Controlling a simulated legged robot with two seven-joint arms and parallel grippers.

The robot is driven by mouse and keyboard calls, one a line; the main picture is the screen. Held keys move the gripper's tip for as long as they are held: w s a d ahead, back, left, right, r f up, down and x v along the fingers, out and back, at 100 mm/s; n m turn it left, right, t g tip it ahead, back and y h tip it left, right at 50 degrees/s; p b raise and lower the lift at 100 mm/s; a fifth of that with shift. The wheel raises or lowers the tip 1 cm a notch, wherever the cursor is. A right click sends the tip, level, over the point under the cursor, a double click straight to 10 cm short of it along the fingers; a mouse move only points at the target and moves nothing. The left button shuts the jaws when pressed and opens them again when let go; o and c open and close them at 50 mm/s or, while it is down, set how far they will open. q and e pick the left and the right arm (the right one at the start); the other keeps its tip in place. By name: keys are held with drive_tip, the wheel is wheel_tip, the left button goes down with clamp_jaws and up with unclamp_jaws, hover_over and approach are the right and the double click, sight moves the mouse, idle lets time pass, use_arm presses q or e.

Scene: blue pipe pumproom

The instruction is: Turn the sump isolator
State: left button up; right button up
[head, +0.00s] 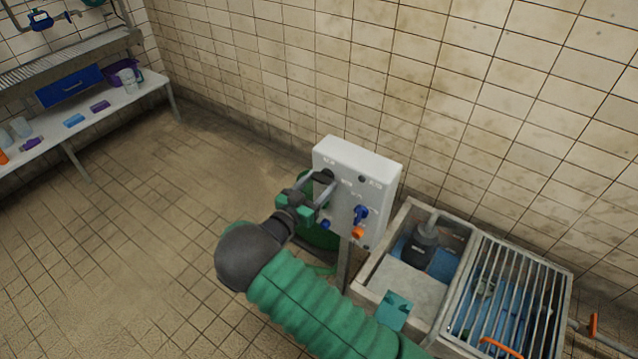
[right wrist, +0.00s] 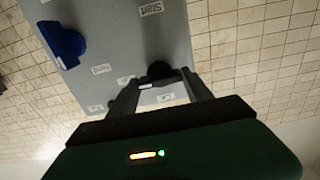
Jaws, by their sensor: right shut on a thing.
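A pale grey control box (head: 338,205) stands on a post in the head view. A black rotary knob (right wrist: 160,69) is on its face, at the upper left in the head view. My right gripper (head: 322,184) reaches in from below and is shut on this knob; its fingers (right wrist: 163,82) show on either side of it in the right wrist view. A blue handle (head: 360,214) is on the same face, and also shows in the right wrist view (right wrist: 62,45). I cannot read which control is labelled the sump isolator. My left gripper is not in view.
An orange knob (head: 358,233) and a small blue button (head: 325,225) sit low on the box. A sump basin (head: 385,279) with a black pump (head: 420,248) and a metal grate (head: 510,290) lies to the right. A bench (head: 130,98) stands far left; the floor between is clear.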

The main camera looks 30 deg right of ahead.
drive_tip(key=shift+d, duration=0.25)
drive_tip(key=shift+c, duration=1.1)
drive_tip(key=shift+w+a, duration=0.1)
drive_tip(key=n+p, duration=0.2)
drive_tip(key=n, duration=0.1)
drive_tip(key=shift+n, duration=0.4)
drive_tip(key=n+p, duration=0.2)
drive_tip(key=n, duration=0.2)
drive_tip(key=shift+n, duration=0.3)
drive_tip(key=n+p, duration=0.1)
drive_tip(key=n, duration=0.3)
drive_tip(key=shift+p, duration=0.4)
drive_tip(key=shift+f+n+p, duration=0.15)
drive_tip(key=shift+n+p, duration=0.4)
drive_tip(key=shift+n, duration=2.25)
